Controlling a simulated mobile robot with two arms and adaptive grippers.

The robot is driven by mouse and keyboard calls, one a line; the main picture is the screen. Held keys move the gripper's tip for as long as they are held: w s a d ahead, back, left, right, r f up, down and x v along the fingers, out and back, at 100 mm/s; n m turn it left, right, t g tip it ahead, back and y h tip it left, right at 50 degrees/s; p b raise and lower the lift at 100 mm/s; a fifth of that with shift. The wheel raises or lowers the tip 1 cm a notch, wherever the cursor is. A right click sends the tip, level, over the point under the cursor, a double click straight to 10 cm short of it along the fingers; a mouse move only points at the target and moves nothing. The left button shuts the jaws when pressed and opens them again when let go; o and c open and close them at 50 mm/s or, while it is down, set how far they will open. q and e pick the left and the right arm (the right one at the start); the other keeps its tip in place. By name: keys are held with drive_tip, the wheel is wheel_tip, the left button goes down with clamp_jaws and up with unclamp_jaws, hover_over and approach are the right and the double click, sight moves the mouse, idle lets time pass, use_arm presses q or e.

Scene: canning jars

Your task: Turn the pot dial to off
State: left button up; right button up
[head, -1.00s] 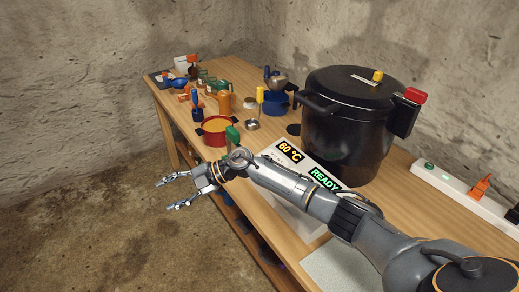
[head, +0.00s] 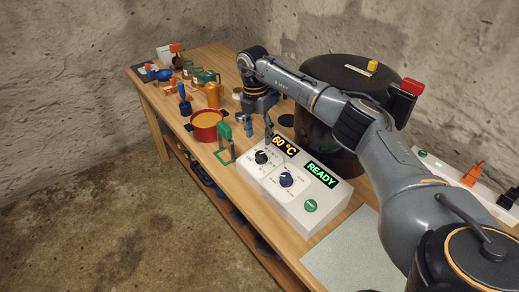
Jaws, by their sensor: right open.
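A white control box (head: 318,222) sits at the table's front edge before the large black pot (head: 335,72). On its top are two dark dials, one at the upper left (head: 261,157) and one nearer the middle (head: 286,180). Their labels are too small to read, so I cannot tell which is the pot dial. My right gripper (head: 259,134) is open and empty, fingers pointing down, just beyond the upper-left dial and apart from it. My arm covers part of the pot. My left gripper is not in view.
The box shows "60 °C" (head: 285,146) and "READY" (head: 321,174), with a green round button (head: 311,206). A power strip (head: 455,172) lies at right.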

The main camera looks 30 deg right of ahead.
sight(260, 154)
drive_tip(key=f, duration=0.5)
drive_tip(key=f+p, duration=0.1)
drive_tip(key=f, duration=0.1)
drive_tip(key=shift+s+f, duration=0.25)
clamp_jaws()
